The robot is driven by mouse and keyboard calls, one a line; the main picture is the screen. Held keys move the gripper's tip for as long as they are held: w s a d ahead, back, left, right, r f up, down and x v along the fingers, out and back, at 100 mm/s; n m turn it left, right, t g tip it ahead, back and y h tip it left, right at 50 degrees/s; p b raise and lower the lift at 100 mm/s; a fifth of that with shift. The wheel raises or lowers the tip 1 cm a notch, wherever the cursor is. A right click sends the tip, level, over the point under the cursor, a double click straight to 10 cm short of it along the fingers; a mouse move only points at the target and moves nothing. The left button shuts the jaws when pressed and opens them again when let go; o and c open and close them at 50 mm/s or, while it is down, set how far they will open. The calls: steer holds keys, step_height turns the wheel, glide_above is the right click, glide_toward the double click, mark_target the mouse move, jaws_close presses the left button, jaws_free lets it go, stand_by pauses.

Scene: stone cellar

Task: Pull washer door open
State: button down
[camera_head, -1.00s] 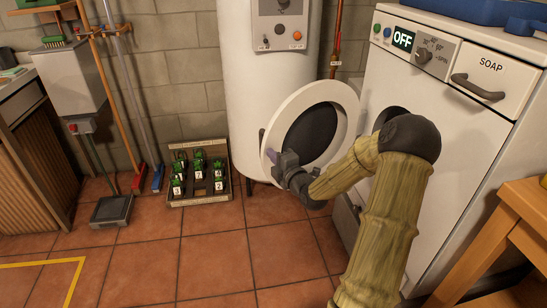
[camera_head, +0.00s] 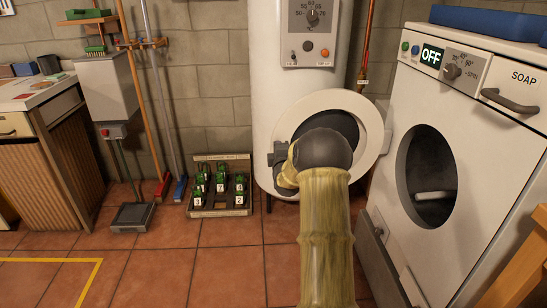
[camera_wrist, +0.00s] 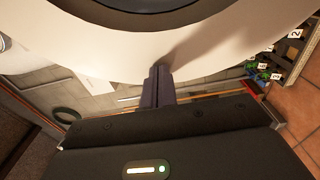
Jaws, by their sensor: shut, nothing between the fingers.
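The washer (camera_head: 490,135) stands at the right with its dark round drum opening (camera_head: 420,170) uncovered. The washer door (camera_head: 365,125), a white ring with a dark centre, stands wide open to the left of the opening, in front of the white tank. My gripper (camera_head: 278,155) is at the door's left edge, partly hidden by my arm. In the wrist view my gripper's fingers (camera_wrist: 158,88) are shut together with nothing between them, close to or touching the white door rim (camera_wrist: 200,50); I cannot tell which.
A white tank (camera_head: 262,60) stands behind the door. A crate of small green items (camera_head: 220,212) sits on the floor by the wall. An open lower flap (camera_head: 375,260) juts from the washer's base. A wooden table edge (camera_head: 520,265) is at the lower right. Tiled floor at left-centre is clear.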

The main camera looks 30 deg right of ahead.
steer(key=shift+m+g+h, duration=0.4)
steer(key=shift+m+h, duration=0.1)
steer(key=shift+h, duration=0.2)
steer(key=shift+w+d+r+p, duration=0.1)
steer(key=shift+w+d+p, duration=0.1)
steer(key=shift+w, duration=0.9)
steer(key=shift+w+d+p, duration=0.15)
steer(key=shift+w+d, duration=0.05)
steer(key=shift+w, duration=0.85)
steer(key=shift+s+a, duration=0.1)
steer(key=shift+s, duration=0.05)
steer(key=shift+s+a, duration=0.25)
steer(key=p+v, duration=0.1)
steer(key=v, duration=1.2)
steer(key=shift+p, duration=0.4)
steer(key=shift+w+a, duration=0.15)
steer(key=shift+w, duration=0.1)
